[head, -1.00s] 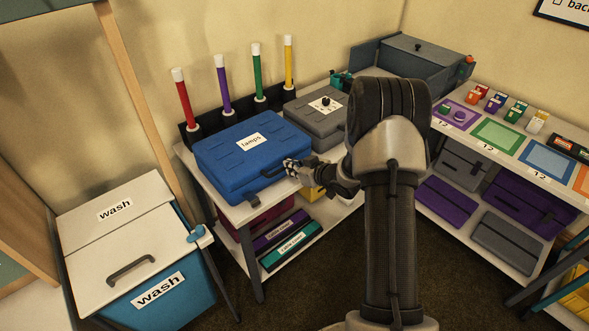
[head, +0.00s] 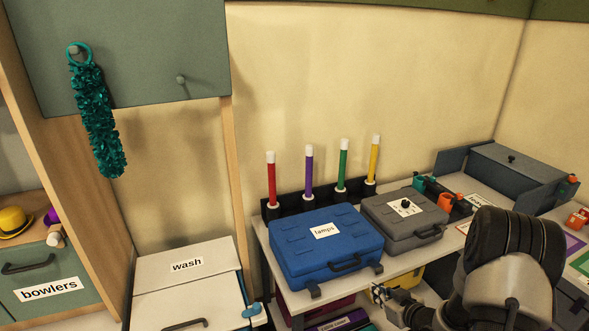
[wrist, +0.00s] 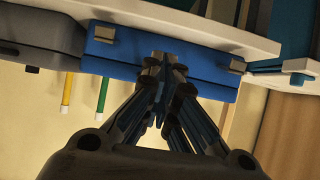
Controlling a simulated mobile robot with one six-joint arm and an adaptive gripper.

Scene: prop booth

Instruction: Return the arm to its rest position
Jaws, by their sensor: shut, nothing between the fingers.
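My gripper (head: 381,292) shows at the lower right of the head view, in front of the shelf that bears the blue case. In the wrist view my gripper (wrist: 162,92) has its fingers together and holds nothing. The arm is bent, with its dark, rounded joint at the lower right of the head view. The blue case (head: 300,250), labelled "lamps", stands closed on the shelf top just behind the gripper. The blue case also shows in the wrist view (wrist: 130,65), upside down, beyond the fingertips. I cannot tell whether the fingertips touch it.
A grey case (head: 385,225) stands right of the blue one, with red, purple, green and yellow sticks behind. A white-topped wash bin (head: 165,300) is at lower left. A teal garland (head: 98,120) hangs from the cabinet (head: 150,50). A bowlers drawer (head: 35,275) is far left.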

